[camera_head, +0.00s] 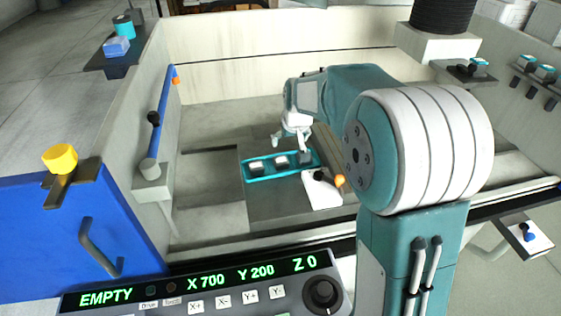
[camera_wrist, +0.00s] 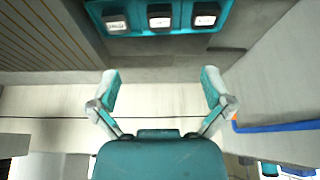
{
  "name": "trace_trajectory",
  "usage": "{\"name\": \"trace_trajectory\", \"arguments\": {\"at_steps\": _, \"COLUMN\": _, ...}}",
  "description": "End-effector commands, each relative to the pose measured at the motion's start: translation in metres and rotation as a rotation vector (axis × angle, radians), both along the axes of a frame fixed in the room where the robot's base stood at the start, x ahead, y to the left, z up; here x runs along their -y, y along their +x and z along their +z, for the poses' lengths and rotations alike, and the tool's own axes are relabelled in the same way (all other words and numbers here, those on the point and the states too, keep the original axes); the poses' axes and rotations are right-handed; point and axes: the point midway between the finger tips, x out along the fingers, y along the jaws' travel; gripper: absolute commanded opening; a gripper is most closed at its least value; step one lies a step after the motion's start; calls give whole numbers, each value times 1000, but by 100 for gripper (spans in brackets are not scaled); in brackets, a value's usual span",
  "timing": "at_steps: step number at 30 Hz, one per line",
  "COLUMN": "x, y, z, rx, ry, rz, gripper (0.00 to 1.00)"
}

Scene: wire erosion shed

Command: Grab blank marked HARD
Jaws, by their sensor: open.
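A teal tray (camera_head: 285,173) lies on a grey block inside the machine tank and holds three blanks in a row. In the head view the left blank (camera_head: 256,165), middle blank (camera_head: 281,160) and right blank (camera_head: 305,156) show. In the wrist view the tray (camera_wrist: 138,15) is at the top edge, with white-topped blanks (camera_wrist: 116,24), (camera_wrist: 160,19) and (camera_wrist: 205,15). Their markings are too small to read, so I cannot tell which is HARD. My gripper (camera_head: 289,140) is open and empty, above and near the tray; its spread fingers show in the wrist view (camera_wrist: 160,88).
A white plate with a black knob and orange tip (camera_head: 322,190) stands right of the tray. Tank walls surround the area, with a blue bar (camera_head: 160,120) on the left wall. A control panel (camera_head: 200,300) reading EMPTY, X 700, Y 200, Z 0 is in front.

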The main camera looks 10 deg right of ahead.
Motion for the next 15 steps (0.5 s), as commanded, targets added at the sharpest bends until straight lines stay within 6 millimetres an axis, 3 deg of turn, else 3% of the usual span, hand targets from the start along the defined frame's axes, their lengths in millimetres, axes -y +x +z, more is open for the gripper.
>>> {"name": "trace_trajectory", "arguments": {"at_steps": 3, "x": 1, "y": 25, "z": -27, "rx": -11, "ry": -1, "rz": 4, "gripper": 100}}
{"name": "trace_trajectory", "arguments": {"at_steps": 6, "x": 2, "y": 38, "z": -41, "rx": -13, "ry": -1, "rz": 7, "gripper": 100}}
{"name": "trace_trajectory", "arguments": {"at_steps": 11, "x": 2, "y": 46, "z": -52, "rx": -14, "ry": 0, "rz": 8, "gripper": 100}}
{"name": "trace_trajectory", "arguments": {"at_steps": 15, "x": 1, "y": 54, "z": -72, "rx": -15, "ry": -1, "rz": 9, "gripper": 100}}
